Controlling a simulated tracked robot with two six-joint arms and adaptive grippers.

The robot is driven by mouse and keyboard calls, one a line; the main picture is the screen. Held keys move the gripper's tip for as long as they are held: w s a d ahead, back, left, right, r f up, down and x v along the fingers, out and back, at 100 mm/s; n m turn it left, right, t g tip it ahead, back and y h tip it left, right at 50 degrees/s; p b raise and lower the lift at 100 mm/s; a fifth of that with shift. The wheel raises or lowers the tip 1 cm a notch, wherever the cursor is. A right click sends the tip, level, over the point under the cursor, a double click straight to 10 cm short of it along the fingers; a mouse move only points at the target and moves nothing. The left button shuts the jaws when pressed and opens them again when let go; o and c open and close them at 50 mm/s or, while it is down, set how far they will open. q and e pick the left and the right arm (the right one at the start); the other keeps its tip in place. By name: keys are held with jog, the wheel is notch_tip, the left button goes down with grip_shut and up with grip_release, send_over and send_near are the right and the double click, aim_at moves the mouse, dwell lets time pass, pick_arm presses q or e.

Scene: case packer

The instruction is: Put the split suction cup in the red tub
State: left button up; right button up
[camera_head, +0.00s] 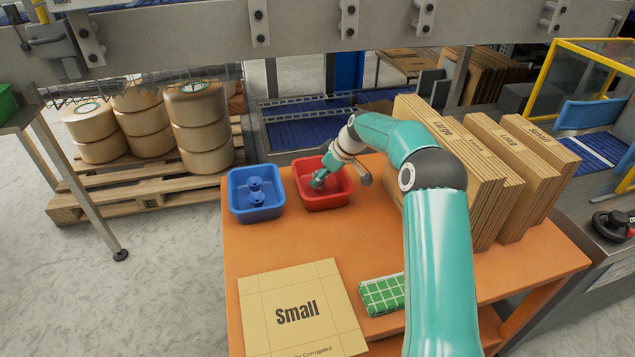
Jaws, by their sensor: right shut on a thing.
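The red tub (345,200) stands open on the orange table, just right of the blue tub. My right gripper (319,181) reaches down into the red tub from above, on its left side. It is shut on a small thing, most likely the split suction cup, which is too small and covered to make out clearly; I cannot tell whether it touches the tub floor. The blue tub (240,212) holds blue suction cups (256,190). My left gripper is not in view.
The orange table (262,248) carries a flat "Small" carton (297,310), a green checked cloth (382,295) and upright cardboard stacks (515,190) at the right. A machine beam (200,35) crosses above. Tape rolls (197,125) stand on a pallet at the left.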

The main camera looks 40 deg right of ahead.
jog(key=shift+f, duration=0.5)
jog(key=o, duration=1)
jog(key=v, duration=1.2)
